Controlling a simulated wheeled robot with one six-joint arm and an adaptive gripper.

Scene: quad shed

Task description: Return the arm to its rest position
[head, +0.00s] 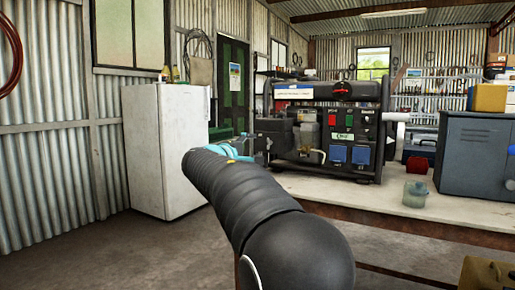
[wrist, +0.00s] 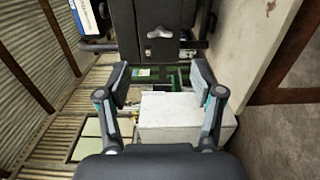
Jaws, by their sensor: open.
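My arm reaches forward from the bottom of the head view. My gripper (wrist: 161,84) is open in the wrist view, with its two fingers well apart and nothing between them. In the head view its fingers are small and hard to make out against the black generator (head: 340,125). The generator stands on the workbench (head: 420,212), behind and to the right of the gripper. It also shows at the top of the wrist view (wrist: 157,22). I cannot tell whether the gripper touches it.
A white fridge (head: 168,150) stands left of the arm, against the corrugated wall. A grey metal box (head: 475,155) and a small greenish jar (head: 415,193) stand on the bench at right. A green door (head: 234,85) is behind. The floor (head: 110,255) at lower left is clear.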

